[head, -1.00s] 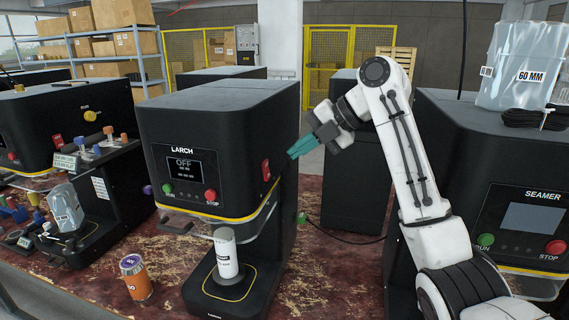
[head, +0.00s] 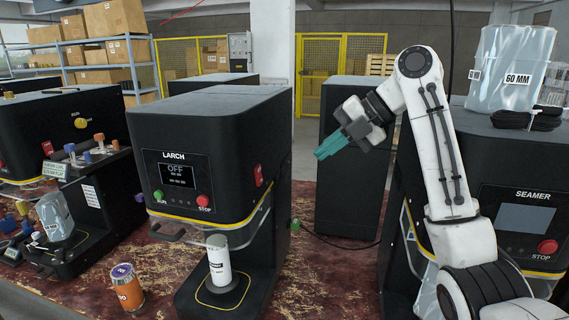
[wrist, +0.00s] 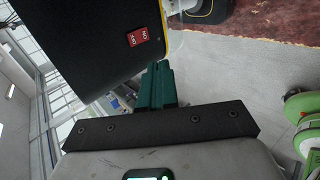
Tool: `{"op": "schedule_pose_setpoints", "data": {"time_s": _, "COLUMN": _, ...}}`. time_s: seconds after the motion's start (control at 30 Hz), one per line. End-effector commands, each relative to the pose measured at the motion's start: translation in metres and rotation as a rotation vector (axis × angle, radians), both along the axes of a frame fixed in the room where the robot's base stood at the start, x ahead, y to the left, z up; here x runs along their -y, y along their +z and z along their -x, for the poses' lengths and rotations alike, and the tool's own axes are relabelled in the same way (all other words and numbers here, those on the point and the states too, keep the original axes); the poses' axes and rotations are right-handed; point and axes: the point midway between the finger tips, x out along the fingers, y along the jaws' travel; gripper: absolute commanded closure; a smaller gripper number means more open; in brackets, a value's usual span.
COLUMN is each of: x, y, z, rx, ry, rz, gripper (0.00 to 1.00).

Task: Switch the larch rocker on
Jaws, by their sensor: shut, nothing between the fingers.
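The larch machine (head: 225,133) is a black seamer labelled LARCH, and its screen (head: 176,175) reads OFF. The red larch rocker (head: 259,175) sits on the machine's right side face, near the front edge. It also shows in the wrist view as a red plate with white lettering (wrist: 138,37), up and left of my fingertips. Which way it is tipped is too small to tell. My gripper (head: 319,154) has teal fingers, shut and empty. It hangs in the air to the right of the rocker, with a clear gap. The fingers also show in the wrist view (wrist: 157,72).
A green button (head: 158,196) and a red STOP button (head: 203,201) are on the front panel. A white can (head: 219,258) stands on the machine's base, and an orange can (head: 126,287) stands on the bench. Another seamer (head: 525,205) stands at right.

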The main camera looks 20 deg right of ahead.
Motion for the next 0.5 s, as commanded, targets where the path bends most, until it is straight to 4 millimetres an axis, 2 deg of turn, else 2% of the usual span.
{"op": "schedule_pose_setpoints", "data": {"time_s": 0.27, "x": -0.004, "y": -0.001, "z": -0.002, "rx": 0.0, "ry": 0.004, "rz": 0.0, "gripper": 1.0}}
{"op": "schedule_pose_setpoints", "data": {"time_s": 0.5, "x": -0.022, "y": -0.021, "z": -0.015, "rx": -0.003, "ry": 0.004, "rz": -0.002, "gripper": 1.0}}
